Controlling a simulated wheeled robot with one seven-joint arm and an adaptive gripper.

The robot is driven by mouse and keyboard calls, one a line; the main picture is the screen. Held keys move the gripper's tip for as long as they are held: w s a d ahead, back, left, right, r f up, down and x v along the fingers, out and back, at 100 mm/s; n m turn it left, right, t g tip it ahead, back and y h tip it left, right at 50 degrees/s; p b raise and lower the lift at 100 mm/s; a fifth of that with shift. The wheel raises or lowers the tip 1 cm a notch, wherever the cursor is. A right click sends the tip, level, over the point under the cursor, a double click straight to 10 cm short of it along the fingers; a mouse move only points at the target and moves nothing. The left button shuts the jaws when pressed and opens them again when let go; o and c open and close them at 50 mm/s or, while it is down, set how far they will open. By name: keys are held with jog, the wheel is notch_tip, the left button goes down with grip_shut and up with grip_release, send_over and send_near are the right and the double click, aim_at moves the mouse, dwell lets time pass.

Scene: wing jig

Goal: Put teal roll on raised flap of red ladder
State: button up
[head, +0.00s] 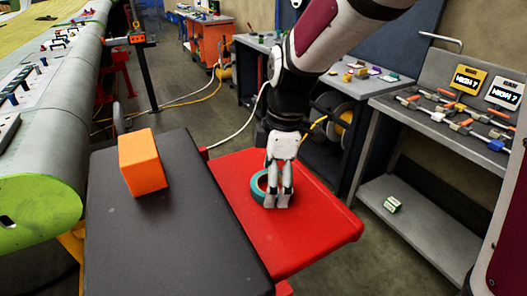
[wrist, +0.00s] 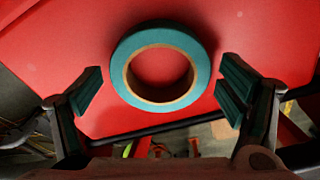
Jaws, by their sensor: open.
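The teal roll (head: 259,185) lies flat on the raised red flap (head: 315,232) of the ladder in the head view. The roll also shows in the wrist view (wrist: 200,62), with its brown core and the red flap (wrist: 262,30) around it. My gripper (head: 279,203) is over the flap, right at the roll, and hides part of its right side. In the wrist view my gripper (wrist: 160,90) is open, with one finger on each side of the roll and visible gaps between fingers and roll. The fingers hold nothing.
An orange block (head: 143,163) stands on the dark platform (head: 180,235) left of the flap. A grey bench (head: 440,120) with tools stands at right, and a wing (head: 55,120) at left. The flap's right and front parts are bare.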

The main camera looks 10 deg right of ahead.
notch_tip(320, 180, up, 12)
jog(key=d, duration=0.2)
jog(key=s+d+m+t, duration=0.2)
jog(key=s+d+m, duration=0.3)
jog(key=s+m, duration=0.3)
jog(key=s+d+f+m+t+h, duration=0.1)
jog(key=s+d+m+t, duration=0.2)
jog(key=s+d+m, duration=0.2)
jog(key=s+m, duration=0.3)
jog(key=m, duration=0.2)
jog(key=shift+s+d+f+b, duration=0.2)
jog(key=shift+s+d+b, duration=0.1)
jog(key=shift+s+d, duration=0.1)
dwell(0.5)
